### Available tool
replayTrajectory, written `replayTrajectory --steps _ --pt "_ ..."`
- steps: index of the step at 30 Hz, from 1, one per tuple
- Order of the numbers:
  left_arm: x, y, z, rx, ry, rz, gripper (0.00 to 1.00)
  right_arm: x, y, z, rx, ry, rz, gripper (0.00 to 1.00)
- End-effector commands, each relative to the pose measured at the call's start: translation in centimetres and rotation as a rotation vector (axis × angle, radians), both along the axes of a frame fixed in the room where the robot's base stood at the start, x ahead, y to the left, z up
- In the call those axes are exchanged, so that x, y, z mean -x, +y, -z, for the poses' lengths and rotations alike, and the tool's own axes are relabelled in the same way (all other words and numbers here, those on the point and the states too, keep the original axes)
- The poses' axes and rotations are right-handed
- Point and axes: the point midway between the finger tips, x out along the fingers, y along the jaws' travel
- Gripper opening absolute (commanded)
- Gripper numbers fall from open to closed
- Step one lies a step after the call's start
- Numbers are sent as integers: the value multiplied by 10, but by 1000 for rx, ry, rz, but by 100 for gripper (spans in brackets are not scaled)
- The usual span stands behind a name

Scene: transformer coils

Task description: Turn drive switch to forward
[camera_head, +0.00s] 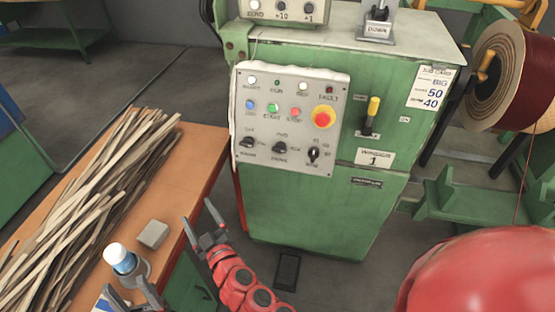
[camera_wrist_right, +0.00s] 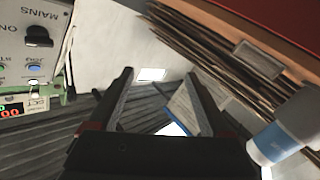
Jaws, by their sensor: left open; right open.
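The grey control panel (camera_head: 290,118) faces me on the green cabinet. The drive switch (camera_head: 280,148) is the middle black knob of its bottom row. Its handle lies roughly level; the exact setting is too small to read. My right gripper (camera_head: 206,222) is open and empty, below and left of the panel, apart from it. In the right wrist view its fingers (camera_wrist_right: 160,88) are spread, and the panel's mains switch (camera_wrist_right: 38,37) shows upside down at the left. The drive switch is outside that view. My left gripper (camera_head: 133,291) is open near the bottom left edge, partly cut off.
An orange bench (camera_head: 205,142) carries several long strips (camera_head: 95,180), a grey block (camera_head: 153,234) and a white-capped bottle (camera_head: 119,257) close to my left gripper. A yellow-tipped lever (camera_head: 372,108) sticks out right of the panel. Space directly before the panel looks free.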

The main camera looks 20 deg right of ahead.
Motion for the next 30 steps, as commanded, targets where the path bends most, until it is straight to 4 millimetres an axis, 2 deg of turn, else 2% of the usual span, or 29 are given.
replayTrajectory --steps 5,10,13,17,23,30 --pt "0 0 12 0 0 0 55 12 -58 -32 -86 -22 351 82" --pt "0 0 18 0 0 0 55 46 -115 -58 -260 -63 641 82" --pt "0 0 20 0 0 0 55 64 -135 -64 -341 -76 742 82" --pt "0 0 20 0 0 0 55 74 -147 -67 -393 -82 802 82" --pt "0 0 13 0 0 0 55 61 -161 -69 -394 -84 817 82" --pt "0 0 -3 0 0 0 55 22 -187 -72 -398 -85 816 82"
